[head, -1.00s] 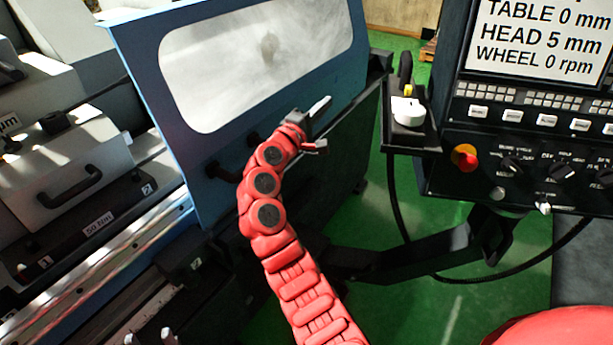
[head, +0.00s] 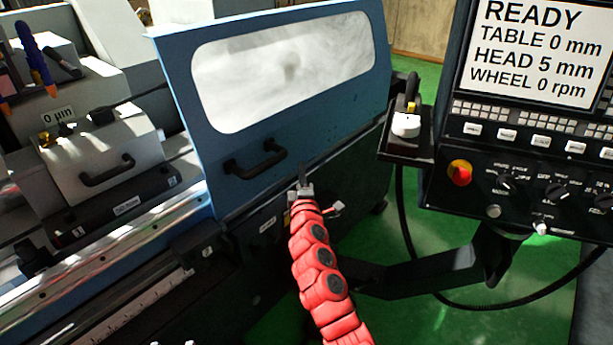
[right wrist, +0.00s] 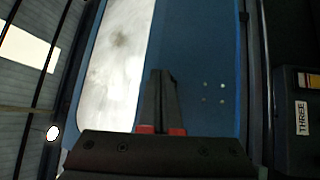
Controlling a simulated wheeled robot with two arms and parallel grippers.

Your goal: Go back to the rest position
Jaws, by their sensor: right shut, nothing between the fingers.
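My right gripper (head: 303,174) is at the end of my red right arm, in front of the lower part of the blue door (head: 300,140). It is shut and empty, with the fingers pointing up in the head view. It is just right of and below the black door handle (head: 254,160) and looks apart from it. In the right wrist view the closed fingers (right wrist: 161,92) point at the blue door panel (right wrist: 205,55) and its window (right wrist: 115,60). Small pale bits at the bottom edge of the head view may be tips of my left gripper; too little shows.
The control panel (head: 530,165) stands at the right, its screen (head: 535,50) reading READY. A black support arm (head: 430,275) crosses low. Green floor (head: 430,320) shows below. The grinder table (head: 90,250) is at left.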

